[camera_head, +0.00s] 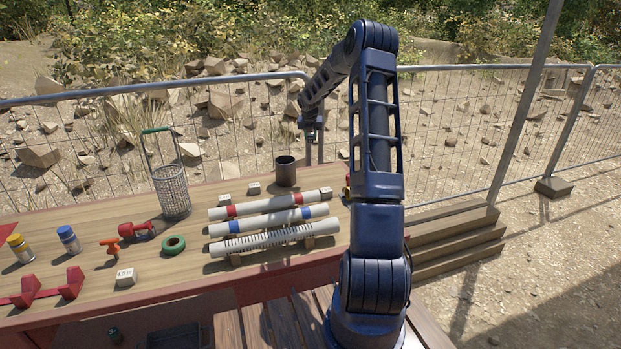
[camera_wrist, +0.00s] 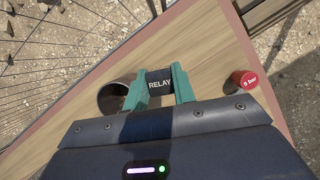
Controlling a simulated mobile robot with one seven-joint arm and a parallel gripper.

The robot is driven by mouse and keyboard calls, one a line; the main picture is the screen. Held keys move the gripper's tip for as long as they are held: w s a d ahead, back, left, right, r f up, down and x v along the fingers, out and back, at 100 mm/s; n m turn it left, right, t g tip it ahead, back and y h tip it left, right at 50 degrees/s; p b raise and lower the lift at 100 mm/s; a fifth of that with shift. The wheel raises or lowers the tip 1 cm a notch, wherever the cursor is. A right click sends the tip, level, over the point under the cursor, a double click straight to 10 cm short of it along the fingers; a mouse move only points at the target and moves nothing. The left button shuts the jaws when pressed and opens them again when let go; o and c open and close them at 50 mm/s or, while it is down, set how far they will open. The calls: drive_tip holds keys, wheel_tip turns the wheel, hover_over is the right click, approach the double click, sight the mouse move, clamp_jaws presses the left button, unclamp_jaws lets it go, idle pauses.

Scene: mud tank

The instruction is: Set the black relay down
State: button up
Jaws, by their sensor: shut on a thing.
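The black relay (camera_wrist: 160,82), a small dark block with "RELAY" in white letters, is between the teal fingers of my gripper (camera_wrist: 158,76) in the wrist view. The fingers are shut on its two sides. In the head view my gripper (camera_head: 312,136) hangs over the back part of the wooden bench (camera_head: 190,268), right of the dark brown cup (camera_head: 286,172); the relay cannot be made out there. The wrist view shows bare bench top (camera_wrist: 195,35) beyond the relay. I cannot tell how high the relay is above it.
The open cup (camera_wrist: 113,98) is close left of the fingers in the wrist view. A red round "bar" item (camera_wrist: 243,80) is to the right. White pipes (camera_head: 270,221) lie on supports in front. A wire basket (camera_head: 171,192) stands left. Mesh fence (camera_head: 450,110) runs behind.

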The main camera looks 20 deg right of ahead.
sight(311, 177)
wheel_tip(311, 177, down, 20)
drive_tip(key=shift+r, duration=0.25)
idle(0.3)
drive_tip(key=shift+f, duration=0.15)
drive_tip(key=o, duration=1)
drive_tip(key=shift+c, duration=0.2)
